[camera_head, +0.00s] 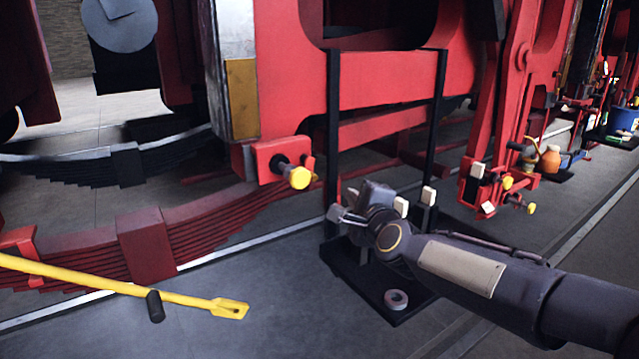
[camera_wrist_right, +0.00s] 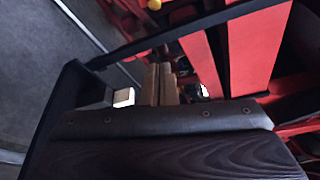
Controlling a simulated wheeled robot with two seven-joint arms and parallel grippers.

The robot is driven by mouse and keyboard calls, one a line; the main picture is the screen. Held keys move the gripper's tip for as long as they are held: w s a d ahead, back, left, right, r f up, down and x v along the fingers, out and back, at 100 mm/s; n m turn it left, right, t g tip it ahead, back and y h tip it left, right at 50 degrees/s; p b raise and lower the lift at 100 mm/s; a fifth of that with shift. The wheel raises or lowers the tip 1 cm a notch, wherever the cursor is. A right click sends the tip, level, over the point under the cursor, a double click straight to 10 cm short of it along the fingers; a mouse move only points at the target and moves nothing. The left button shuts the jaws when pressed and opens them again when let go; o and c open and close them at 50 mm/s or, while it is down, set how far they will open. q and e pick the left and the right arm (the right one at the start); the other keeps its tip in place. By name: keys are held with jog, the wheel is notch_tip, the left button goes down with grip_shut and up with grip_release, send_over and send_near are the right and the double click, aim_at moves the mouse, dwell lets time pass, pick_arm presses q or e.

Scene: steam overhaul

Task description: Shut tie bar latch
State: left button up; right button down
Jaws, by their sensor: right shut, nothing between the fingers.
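I cannot tell for sure which part is the tie bar latch. A black upright frame (camera_head: 436,120) stands in front of the red locomotive frame, with small cream-white blocks low on it, one of them on the right post (camera_head: 428,195). My right gripper (camera_head: 374,198) is low between the two posts, close to these blocks. Its fingers are largely hidden in the head view. In the right wrist view its fingers (camera_wrist_right: 160,84) are together with nothing between them, and a white block (camera_wrist_right: 123,97) shows just left of them, apparently apart. My left gripper is not in view.
A black base tray (camera_head: 395,318) with a grey ring (camera_head: 396,299) lies under my right wrist. A yellow bar (camera_head: 120,284) with a black grip spans the lower left. Red linkage (camera_head: 500,130) hangs at right. The floor at lower centre is clear.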

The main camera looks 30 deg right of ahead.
aim_at(311, 173)
jog(key=shift+w, duration=0.1)
jog(key=w+a+p, duration=0.1)
jog(key=w+p, duration=0.3)
jog(key=w, duration=0.5)
jog(key=shift+a, duration=0.25)
